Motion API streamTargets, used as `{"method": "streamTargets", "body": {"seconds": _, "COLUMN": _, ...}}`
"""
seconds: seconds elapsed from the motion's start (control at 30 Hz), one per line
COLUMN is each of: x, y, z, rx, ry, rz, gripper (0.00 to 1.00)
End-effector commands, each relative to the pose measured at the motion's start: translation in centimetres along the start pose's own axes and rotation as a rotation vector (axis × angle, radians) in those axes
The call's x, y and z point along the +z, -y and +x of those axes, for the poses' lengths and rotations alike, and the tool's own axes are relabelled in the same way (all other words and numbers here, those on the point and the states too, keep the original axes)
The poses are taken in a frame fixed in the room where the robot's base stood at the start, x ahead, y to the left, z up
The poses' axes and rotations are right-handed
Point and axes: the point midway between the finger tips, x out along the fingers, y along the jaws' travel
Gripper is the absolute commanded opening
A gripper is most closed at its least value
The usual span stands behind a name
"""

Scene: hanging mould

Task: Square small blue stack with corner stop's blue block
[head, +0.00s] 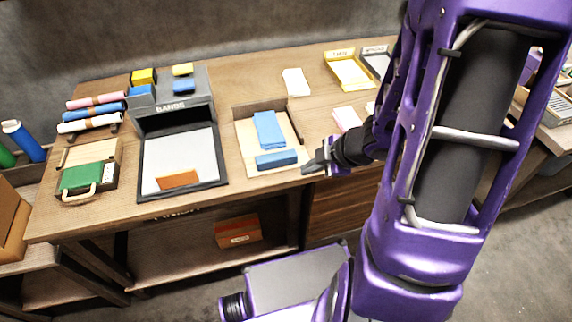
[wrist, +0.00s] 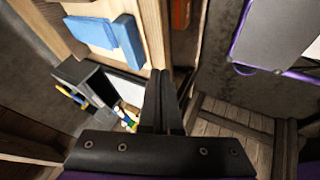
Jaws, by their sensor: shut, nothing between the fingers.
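The corner stop (head: 243,148) is a pale wooden board with a raised edge at its back, near the table's front edge. The small blue stack (head: 267,128) lies flat on it, slightly turned. The blue block (head: 276,158) lies across the board in front of the stack, close to it. The wrist view shows the stack (wrist: 88,30) and the block (wrist: 128,42) at the upper left. My gripper (head: 309,168) is shut and empty, just right of the block and apart from it, by the table's front edge. Its fingers (wrist: 160,78) are together in the wrist view.
A dark tray (head: 148,180) with a grey pad and a brown block stands left of the board, below a bin marked BANDS (head: 172,107). A white stack (head: 296,82) lies behind. Bare tabletop (head: 316,122) separates board and pink sheets.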

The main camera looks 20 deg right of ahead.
Motion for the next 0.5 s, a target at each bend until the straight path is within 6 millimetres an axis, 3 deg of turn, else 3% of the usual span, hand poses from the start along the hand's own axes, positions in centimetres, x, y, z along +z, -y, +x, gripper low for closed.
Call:
{"method": "streamTargets", "body": {"seconds": 0.27, "x": 0.0, "y": 0.2, "z": 2.9, "rx": -0.005, "ry": -0.002, "rz": 0.002, "gripper": 0.00}}
{"method": "streamTargets", "body": {"seconds": 0.5, "x": 0.2, "y": 0.3, "z": 8.6, "rx": -0.004, "ry": -0.002, "rz": -0.002, "gripper": 0.00}}
